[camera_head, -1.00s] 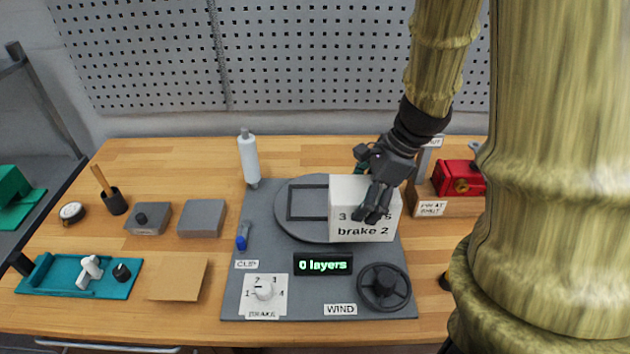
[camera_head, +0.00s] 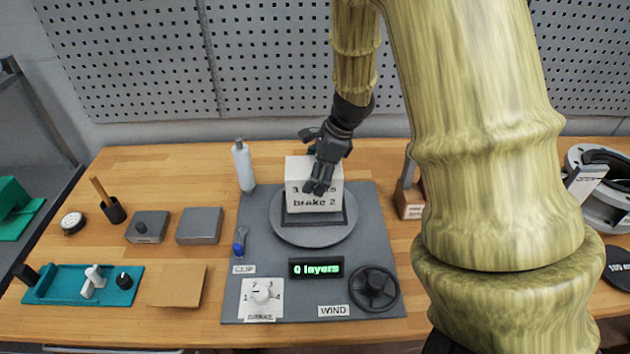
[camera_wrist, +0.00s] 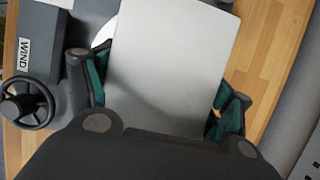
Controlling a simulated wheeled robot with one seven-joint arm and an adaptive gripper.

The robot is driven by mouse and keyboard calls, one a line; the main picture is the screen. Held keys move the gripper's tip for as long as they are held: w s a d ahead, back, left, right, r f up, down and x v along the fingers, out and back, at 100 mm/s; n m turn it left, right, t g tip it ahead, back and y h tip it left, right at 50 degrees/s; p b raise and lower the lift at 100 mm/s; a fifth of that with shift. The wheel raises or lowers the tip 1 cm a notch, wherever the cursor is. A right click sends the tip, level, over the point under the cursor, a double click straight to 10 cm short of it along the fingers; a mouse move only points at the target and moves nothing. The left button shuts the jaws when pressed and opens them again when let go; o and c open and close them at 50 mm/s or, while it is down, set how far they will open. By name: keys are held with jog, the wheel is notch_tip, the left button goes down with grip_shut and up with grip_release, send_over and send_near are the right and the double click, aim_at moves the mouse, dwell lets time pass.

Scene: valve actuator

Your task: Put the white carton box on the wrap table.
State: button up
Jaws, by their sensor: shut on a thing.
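The white carton box (camera_head: 300,172) is upright over the round wrap table (camera_head: 314,236) in the head view, within the dark square frame on it. Its front carries lettering, partly hidden by my gripper, with "brake 2" readable. My gripper (camera_head: 318,184) is shut on the box from above. In the wrist view the box's pale top (camera_wrist: 170,65) lies between the two green-lined fingers of my gripper (camera_wrist: 160,95). Whether the box's underside touches the table, I cannot tell.
The grey base plate holds a "0 layers" display (camera_head: 316,267), a WIND handwheel (camera_head: 374,288), a brake dial (camera_head: 261,294) and a blue clip (camera_head: 239,241). A white film roll (camera_head: 244,166) stands behind left. A teal tray (camera_head: 72,285) lies at left.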

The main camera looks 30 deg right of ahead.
jog(key=shift+d+f+p, duration=0.1)
jog(key=shift+f+p, duration=0.55)
jog(key=shift+f, duration=1.05)
jog(key=o, duration=1.7)
jog(key=shift+f, duration=0.1)
jog(key=shift+o, duration=0.2)
jog(key=shift+s, duration=0.1)
jog(key=b+v, duration=0.2)
jog(key=v, duration=1)
